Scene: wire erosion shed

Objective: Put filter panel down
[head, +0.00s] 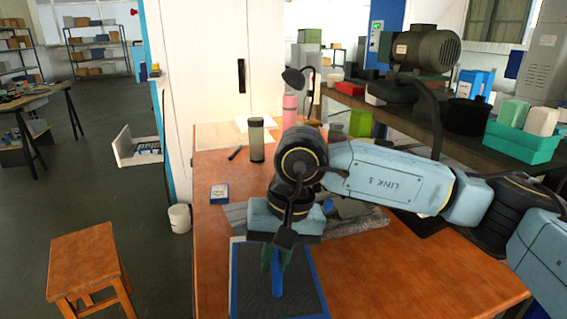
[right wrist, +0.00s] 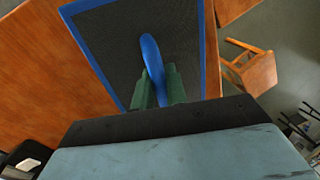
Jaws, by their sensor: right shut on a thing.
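The filter panel (head: 247,292) is a dark mesh sheet with a blue frame and a blue handle on its face. It lies flat at the near left part of the orange-brown table (head: 400,270); I cannot tell whether it touches the top or is just above it. My right gripper (head: 277,262) points down with its green fingers shut on the blue handle. In the right wrist view the fingers (right wrist: 158,87) hold the handle from both sides, and the panel (right wrist: 105,45) fills the upper middle. My left gripper is not in view.
Behind my right wrist lie a grey crumpled sheet (head: 345,222), a small blue-and-white box (head: 219,193) and a dark cylinder (head: 256,140). A wooden stool (head: 85,262) stands on the floor at left. The table is bare to the panel's right.

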